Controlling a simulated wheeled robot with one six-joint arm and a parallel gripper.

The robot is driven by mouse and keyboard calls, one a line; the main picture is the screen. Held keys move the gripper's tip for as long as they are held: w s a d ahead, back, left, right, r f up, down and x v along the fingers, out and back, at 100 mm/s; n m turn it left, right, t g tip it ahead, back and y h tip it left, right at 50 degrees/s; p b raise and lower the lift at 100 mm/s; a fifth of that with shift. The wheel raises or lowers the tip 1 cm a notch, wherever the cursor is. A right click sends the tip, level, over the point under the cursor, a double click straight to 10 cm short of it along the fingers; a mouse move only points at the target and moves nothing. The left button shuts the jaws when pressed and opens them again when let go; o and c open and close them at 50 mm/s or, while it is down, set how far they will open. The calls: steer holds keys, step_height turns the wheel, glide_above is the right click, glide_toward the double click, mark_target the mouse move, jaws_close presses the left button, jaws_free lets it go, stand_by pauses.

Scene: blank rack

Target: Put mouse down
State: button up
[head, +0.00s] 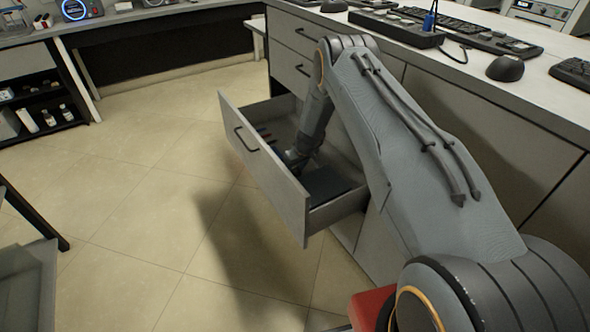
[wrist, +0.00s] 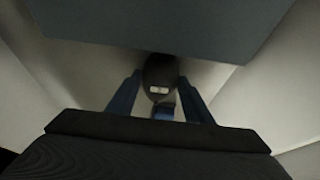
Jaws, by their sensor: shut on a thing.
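In the wrist view a dark rounded mouse (wrist: 160,72) with a small pale patch sits between the fingertips of my gripper (wrist: 159,84), which is shut on it. My arm reaches down into the open drawer (head: 265,173) in the head view, with my gripper (head: 297,160) low inside it. The mouse cannot be made out in the head view. I cannot tell whether it touches the drawer floor.
A dark flat thing (head: 326,184) lies in the drawer's near part. Small red and blue things (head: 266,135) lie at its far end. Another dark mouse (head: 505,68) stands on the counter (head: 465,72). The tiled floor (head: 150,200) left of the drawer is clear.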

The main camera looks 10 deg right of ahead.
steer(key=shift+f, duration=0.2)
steer(key=shift+f, duration=0.2)
steer(key=o, duration=1.1)
steer(key=shift+r, duration=0.15)
